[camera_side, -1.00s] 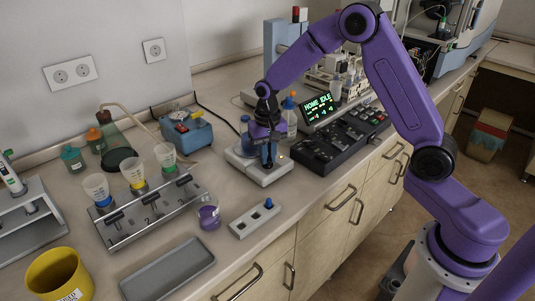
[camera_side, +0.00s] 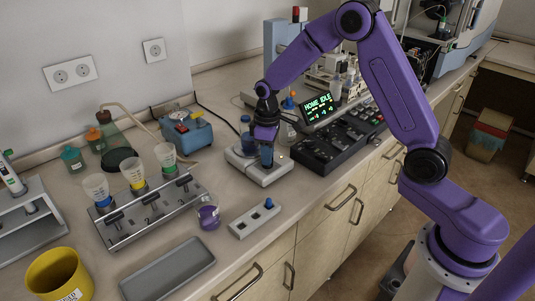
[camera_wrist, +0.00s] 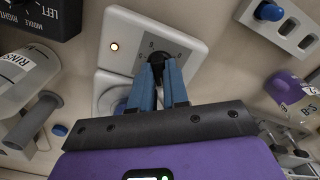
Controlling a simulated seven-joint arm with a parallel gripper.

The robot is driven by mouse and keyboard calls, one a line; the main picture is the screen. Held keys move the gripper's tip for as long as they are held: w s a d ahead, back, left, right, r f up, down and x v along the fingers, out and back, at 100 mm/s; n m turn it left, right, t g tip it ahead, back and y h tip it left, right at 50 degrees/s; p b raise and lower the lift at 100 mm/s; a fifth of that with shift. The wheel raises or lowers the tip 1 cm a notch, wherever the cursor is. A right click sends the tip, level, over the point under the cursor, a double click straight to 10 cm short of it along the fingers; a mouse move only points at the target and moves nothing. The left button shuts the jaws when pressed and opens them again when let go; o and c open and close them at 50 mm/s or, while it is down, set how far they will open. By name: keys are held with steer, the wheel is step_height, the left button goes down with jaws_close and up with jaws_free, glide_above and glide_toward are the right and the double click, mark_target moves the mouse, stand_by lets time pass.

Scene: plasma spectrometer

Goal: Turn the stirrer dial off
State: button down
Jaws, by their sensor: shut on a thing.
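The stirrer is a low white unit (camera_side: 246,169) on the bench. The black dial (camera_wrist: 158,58) sits on this panel, partly hidden by my fingers. My gripper (camera_wrist: 161,74) points down at the panel, and its two blue fingers are shut on the dial. In the side view my gripper (camera_side: 267,160) covers the dial. I cannot read which marking the dial points at.
A blue-capped bottle (camera_side: 246,137) stands close behind my gripper.

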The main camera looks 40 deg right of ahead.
steer(key=n, duration=0.4)
steer(key=shift+n, duration=0.3)
steer(key=n, duration=1)
steer(key=shift+n, duration=0.4)
steer(key=n, duration=0.4)
steer(key=shift+n, duration=0.4)
steer(key=c, duration=1.1)
jaws_free()
steer(key=shift+r, duration=0.1)
step_height(320, 180, up, 17)
steer(key=shift+r, duration=0.15)
